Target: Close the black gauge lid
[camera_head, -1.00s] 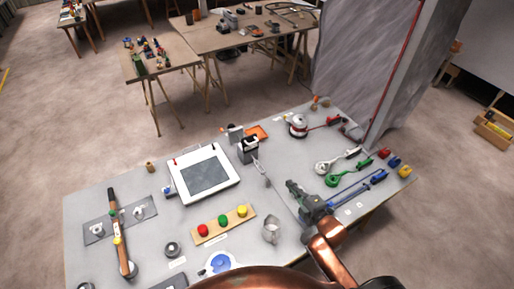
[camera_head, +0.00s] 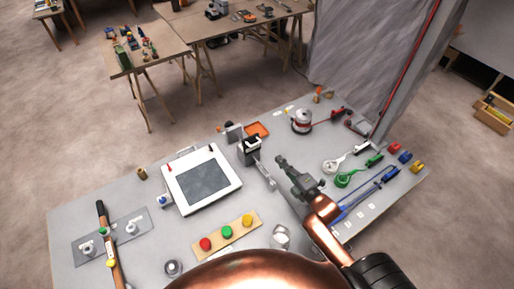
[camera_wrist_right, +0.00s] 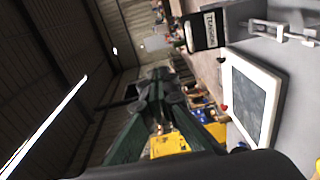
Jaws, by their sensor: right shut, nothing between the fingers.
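The black gauge (camera_head: 250,150) stands near the middle of the grey bench in the head view, with a silver lever piece (camera_head: 265,174) in front of it. In the right wrist view a black panel with a white "TENSION" label (camera_wrist_right: 210,30) shows at the top. I cannot tell the lid's exact angle. My right gripper (camera_head: 282,161) is shut and empty, a little to the right of the gauge and apart from it in the head view. Its fingers also show in the right wrist view (camera_wrist_right: 160,90). My left gripper is not in view.
A white framed panel (camera_head: 168,198) lies left of the gauge. A wooden strip with red, green and yellow buttons (camera_head: 250,228) lies in front. A reel (camera_head: 301,121) and coloured cables are to the right.

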